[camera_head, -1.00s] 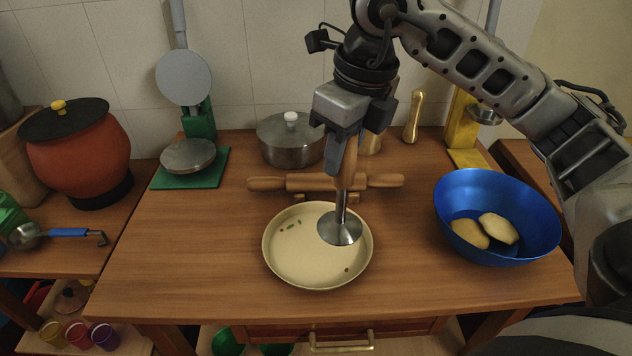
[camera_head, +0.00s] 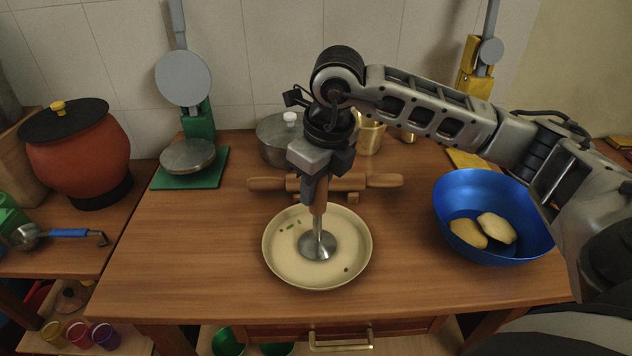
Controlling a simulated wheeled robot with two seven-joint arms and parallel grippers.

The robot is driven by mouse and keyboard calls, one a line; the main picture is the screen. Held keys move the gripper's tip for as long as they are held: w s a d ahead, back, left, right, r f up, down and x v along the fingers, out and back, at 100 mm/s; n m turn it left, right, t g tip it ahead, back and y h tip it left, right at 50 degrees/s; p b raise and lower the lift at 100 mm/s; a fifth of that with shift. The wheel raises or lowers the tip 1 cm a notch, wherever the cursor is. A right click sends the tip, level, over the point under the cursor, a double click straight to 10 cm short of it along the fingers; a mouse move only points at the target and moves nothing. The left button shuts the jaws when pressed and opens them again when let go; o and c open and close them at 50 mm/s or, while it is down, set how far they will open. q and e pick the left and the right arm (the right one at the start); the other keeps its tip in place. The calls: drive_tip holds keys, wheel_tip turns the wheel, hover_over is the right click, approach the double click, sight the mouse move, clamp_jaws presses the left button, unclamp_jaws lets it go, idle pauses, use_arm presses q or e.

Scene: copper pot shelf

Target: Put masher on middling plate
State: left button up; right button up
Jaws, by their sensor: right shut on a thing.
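The masher has a wooden handle and a round metal head (camera_head: 317,246). It is upright, with its head over the middle of the cream plate (camera_head: 285,268). I cannot tell for sure whether the head touches the plate. My right gripper (camera_head: 313,186) is shut on the top of the masher's handle, above the plate. The plate lies on the wooden table and has small green and dark specks on it. My left gripper is not in view.
A rolling pin (camera_head: 380,181) on a stand lies behind the plate. A lidded metal pot (camera_head: 272,140) stands behind it. A blue bowl (camera_head: 540,235) with two potato-like pieces is at the right. A green-based press (camera_head: 188,156) stands at the left. The table's front left is clear.

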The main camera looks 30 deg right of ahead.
drive_tip(key=shift+f, duration=0.15)
drive_tip(key=o, duration=1.1)
drive_tip(key=shift+c, duration=0.2)
drive_tip(key=shift+r, duration=0.4)
wheel_tip(320, 180, up, 11)
drive_tip(key=s, duration=0.2)
drive_tip(key=shift+d+r, duration=0.2)
drive_tip(key=shift+d, duration=0.1)
